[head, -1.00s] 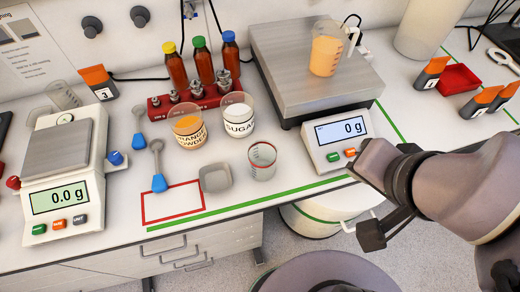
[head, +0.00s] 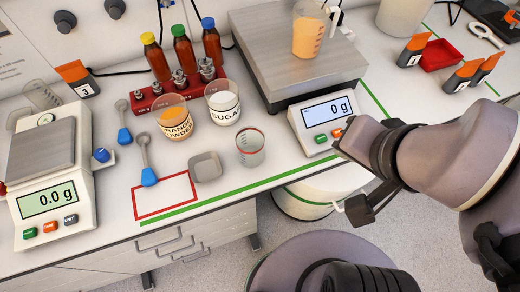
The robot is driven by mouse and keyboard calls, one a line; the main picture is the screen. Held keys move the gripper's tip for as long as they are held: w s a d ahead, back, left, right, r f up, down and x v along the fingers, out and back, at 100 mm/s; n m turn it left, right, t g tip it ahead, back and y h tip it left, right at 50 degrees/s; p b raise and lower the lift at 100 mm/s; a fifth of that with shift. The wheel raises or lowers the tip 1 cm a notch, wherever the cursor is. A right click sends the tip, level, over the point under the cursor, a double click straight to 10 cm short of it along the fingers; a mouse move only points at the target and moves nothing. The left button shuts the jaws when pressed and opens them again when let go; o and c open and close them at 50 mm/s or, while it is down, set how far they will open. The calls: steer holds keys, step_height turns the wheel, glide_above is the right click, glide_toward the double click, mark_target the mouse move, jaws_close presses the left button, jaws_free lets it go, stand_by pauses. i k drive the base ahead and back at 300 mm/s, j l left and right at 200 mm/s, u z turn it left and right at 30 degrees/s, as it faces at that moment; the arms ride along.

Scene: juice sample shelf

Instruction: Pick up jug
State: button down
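The jug (head: 309,34) is a clear measuring jug with orange contents and a handle on its right. The scale display reads 0 g. My gripper (head: 352,180) is in front of the scale display, near the bench's front edge, well below and apart from the jug. Its two fingers are spread with a gap between them, and nothing shows between them.
Tall brown bottles (head: 184,52) and a red weight rack (head: 177,94) stand left of the scale. Beakers of orange powder (head: 175,120) and sugar (head: 223,105) and an empty beaker (head: 250,148) stand nearby. A small scale (head: 50,180) is at left, a red tray (head: 443,56) at right.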

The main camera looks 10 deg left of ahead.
mark_target(310, 17)
steer(key=k+j, duration=0.2)
steer(key=j, duration=0.15)
steer(key=k+j, duration=0.15)
steer(key=j, duration=0.25)
steer(key=k+j, duration=0.2)
steer(key=j, duration=0.15)
